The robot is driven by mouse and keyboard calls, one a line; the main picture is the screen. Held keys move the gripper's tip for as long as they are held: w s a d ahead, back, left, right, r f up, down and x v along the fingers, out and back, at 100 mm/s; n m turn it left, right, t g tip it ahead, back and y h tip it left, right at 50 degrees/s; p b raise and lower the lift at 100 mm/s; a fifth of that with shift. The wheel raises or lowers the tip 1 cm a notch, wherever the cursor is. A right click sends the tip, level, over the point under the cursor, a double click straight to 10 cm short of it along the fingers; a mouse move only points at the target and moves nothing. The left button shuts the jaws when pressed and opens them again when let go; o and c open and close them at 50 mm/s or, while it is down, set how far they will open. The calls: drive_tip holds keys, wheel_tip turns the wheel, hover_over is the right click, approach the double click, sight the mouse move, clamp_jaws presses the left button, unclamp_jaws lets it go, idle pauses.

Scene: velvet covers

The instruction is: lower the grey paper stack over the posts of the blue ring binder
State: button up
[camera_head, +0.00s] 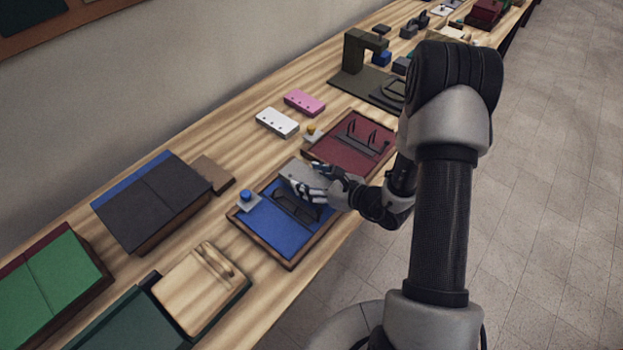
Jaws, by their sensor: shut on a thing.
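The blue ring binder (282,233) lies open on the wooden bench, a blue panel in a brown frame. Its dark ring mechanism (294,209) shows near the middle, partly hidden by my gripper. The grey paper stack (292,170) is a small grey block at the upper part of the binder. My gripper (309,188) is shut on the stack, over the binder's upper right part. The fingers cover much of the stack. I cannot tell how high the stack is above the posts, or whether it touches them.
A red ring binder (335,150) with upright dark posts lies just beyond. White (277,122) and pink (304,102) punched stacks lie on the bench behind. A blue knob on a grey plate (246,199) sits at the binder's left edge. Dark and green covers fill the left.

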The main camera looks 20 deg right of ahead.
drive_tip(key=shift+f+b, duration=1.15)
drive_tip(key=shift+f, duration=0.25)
drive_tip(key=o, duration=1.3)
drive_tip(key=shift+s+f, duration=0.1)
drive_tip(key=v, duration=1.2)
drive_tip(key=shift+d, duration=0.1)
